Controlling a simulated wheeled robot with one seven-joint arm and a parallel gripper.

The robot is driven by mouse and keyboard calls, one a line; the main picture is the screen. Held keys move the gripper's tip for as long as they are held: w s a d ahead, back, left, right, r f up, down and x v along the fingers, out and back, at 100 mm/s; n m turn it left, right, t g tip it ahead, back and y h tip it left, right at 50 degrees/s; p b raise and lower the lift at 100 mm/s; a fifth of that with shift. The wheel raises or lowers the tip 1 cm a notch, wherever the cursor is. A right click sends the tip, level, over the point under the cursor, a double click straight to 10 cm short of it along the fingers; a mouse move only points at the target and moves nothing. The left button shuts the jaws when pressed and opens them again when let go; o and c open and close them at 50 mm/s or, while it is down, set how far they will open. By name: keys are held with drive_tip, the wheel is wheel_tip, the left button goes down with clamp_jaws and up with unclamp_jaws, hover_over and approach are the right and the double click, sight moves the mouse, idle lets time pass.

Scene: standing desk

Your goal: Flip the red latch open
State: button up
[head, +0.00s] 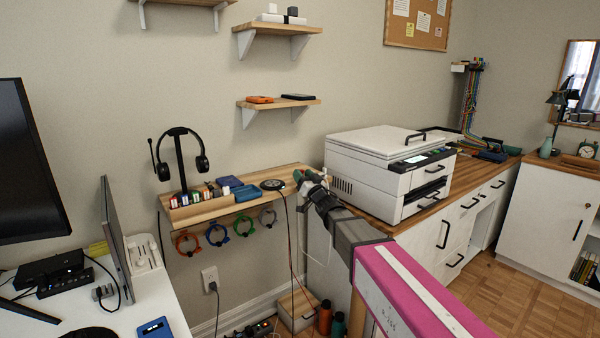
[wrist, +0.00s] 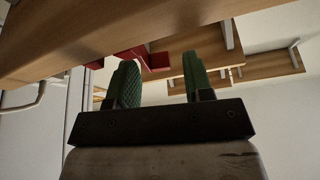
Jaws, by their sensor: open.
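The red latch (wrist: 156,62) shows in the wrist view against the edge of a wooden board (wrist: 110,35). Part of it appears between and beyond my fingertips, and more red extends left past the left finger. My gripper (wrist: 162,72) has two green fingers spread apart, with nothing held between them. I cannot tell whether a finger touches the latch. In the head view my gripper (head: 308,177) is at the right end of the wall shelf (head: 215,206), beside the white printer. The latch cannot be made out there, and my gripper and arm cover that area.
The printer (head: 388,170) stands on a wooden-topped cabinet right of my gripper. The shelf holds a headset on a stand (head: 180,160), blue boxes (head: 238,190) and a black disc (head: 273,185). Cable loops (head: 218,234) and cords hang below it.

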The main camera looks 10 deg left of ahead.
drive_tip(key=shift+x, duration=1.3)
drive_tip(key=c, duration=0.8)
drive_tip(key=shift+s+a+f+n+g+y, duration=0.15)
drive_tip(key=shift+n+g+y, duration=0.3)
drive_tip(key=shift+n, duration=0.7)
drive_tip(key=shift+s+a+n+g+y, duration=0.15)
drive_tip(key=shift+s+n+g+y, duration=0.2)
drive_tip(key=shift+n, duration=0.85)
drive_tip(key=shift+s+a+f+n+g+y, duration=0.15)
drive_tip(key=shift+n+g+y, duration=0.3)
drive_tip(key=shift+n, duration=0.7)
drive_tip(key=o, duration=0.8)
drive_tip(key=shift+s+a, duration=0.1)
drive_tip(key=shift+d, duration=0.25)
drive_tip(key=v, duration=1)
drive_tip(key=shift+s, duration=0.15)
